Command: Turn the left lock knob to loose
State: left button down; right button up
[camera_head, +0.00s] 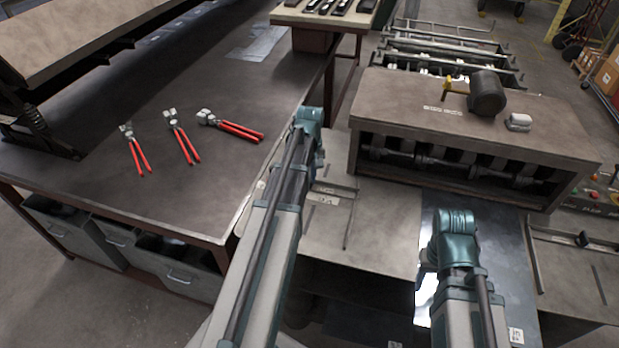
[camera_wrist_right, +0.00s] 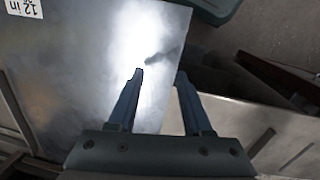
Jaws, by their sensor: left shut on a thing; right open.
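My left arm reaches up the middle of the head view, and its gripper (camera_head: 310,118) is at the left end of the forming machine (camera_head: 470,125). The wrist hides its fingertips and the left lock knob; the gripper is shut, apparently on that knob, whose setting I cannot see. My right gripper (camera_head: 440,268) is over the shiny metal sheet (camera_head: 505,265) in front of the machine. In the right wrist view the right gripper (camera_wrist_right: 160,74) is open and empty, with the sheet's edge (camera_wrist_right: 180,40) between its fingertips. The sheet (camera_wrist_right: 70,75) carries a "12 in" label.
A dark workbench (camera_head: 90,185) on the left holds several red-handled tools, including one pair of pliers (camera_head: 232,126).

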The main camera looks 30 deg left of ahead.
pick_arm(q)
jog(key=c, duration=0.9)
grip_release()
jog(key=shift+m, duration=0.3)
